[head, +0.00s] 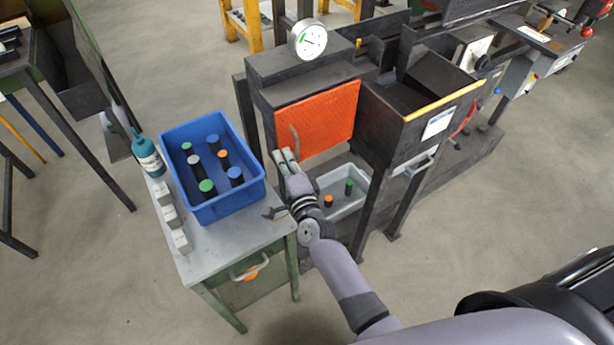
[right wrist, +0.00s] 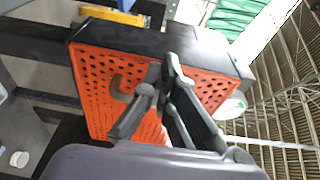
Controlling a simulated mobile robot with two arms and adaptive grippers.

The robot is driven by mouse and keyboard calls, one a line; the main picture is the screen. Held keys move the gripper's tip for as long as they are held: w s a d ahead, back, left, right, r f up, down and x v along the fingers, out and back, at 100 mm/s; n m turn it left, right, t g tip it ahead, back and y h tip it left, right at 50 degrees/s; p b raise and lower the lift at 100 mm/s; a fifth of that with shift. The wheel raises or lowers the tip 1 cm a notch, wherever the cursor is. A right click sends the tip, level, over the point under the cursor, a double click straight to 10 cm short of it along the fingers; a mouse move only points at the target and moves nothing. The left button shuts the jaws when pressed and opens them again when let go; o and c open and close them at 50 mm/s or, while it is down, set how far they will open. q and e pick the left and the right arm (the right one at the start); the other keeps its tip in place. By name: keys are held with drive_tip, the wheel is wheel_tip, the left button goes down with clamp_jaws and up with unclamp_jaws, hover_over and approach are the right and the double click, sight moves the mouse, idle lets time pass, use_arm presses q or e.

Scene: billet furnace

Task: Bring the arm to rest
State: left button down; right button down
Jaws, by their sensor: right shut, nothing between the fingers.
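My right arm reaches in from the lower right of the head view. Its gripper (head: 285,156) is shut and empty, in front of the lower left of the orange perforated furnace door (head: 322,112). The door's curved handle (head: 296,140) is just above the fingertips; I cannot tell whether they touch it. In the right wrist view the shut fingers (right wrist: 165,68) point at the orange door (right wrist: 100,85), with the handle (right wrist: 122,88) beside them on the left. My left gripper is not in view.
A blue bin (head: 205,213) with several colour-topped billets stands on the grey table (head: 212,258) left of the gripper. A teal bottle (head: 148,158) and pale blocks (head: 173,217) are beside it. A grey tray (head: 358,172) with billets lies below the door. A gauge (head: 308,40) tops the furnace.

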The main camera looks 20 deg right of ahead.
drive_tip(key=s+a+f+n+g+y, duration=0.15)
drive_tip(key=s+n+g, duration=0.25)
drive_tip(key=s+n, duration=0.45)
drive_tip(key=s+a+f+n+g+y, duration=0.15)
drive_tip(key=s+n+g+y, duration=0.35)
drive_tip(key=s, duration=0.6)
drive_tip(key=s+d+f+n+g+h, duration=0.2)
drive_tip(key=s+d+n+g+h, duration=0.45)
drive_tip(key=s+d, duration=0.6)
drive_tip(key=s+a+f, duration=0.1)
drive_tip(key=s+f, duration=0.1)
drive_tip(key=f, duration=1.1)
drive_tip(key=s+a+f, duration=0.1)
drive_tip(key=f, duration=1.2)
drive_tip(key=s+d+f+g, duration=0.1)
drive_tip(key=s+d+f, duration=0.2)
drive_tip(key=s+f, duration=1.2)
drive_tip(key=shift+s+f+h, duration=0.2)
drive_tip(key=shift+s+h, duration=0.1)
drive_tip(key=shift+s, duration=0.45)
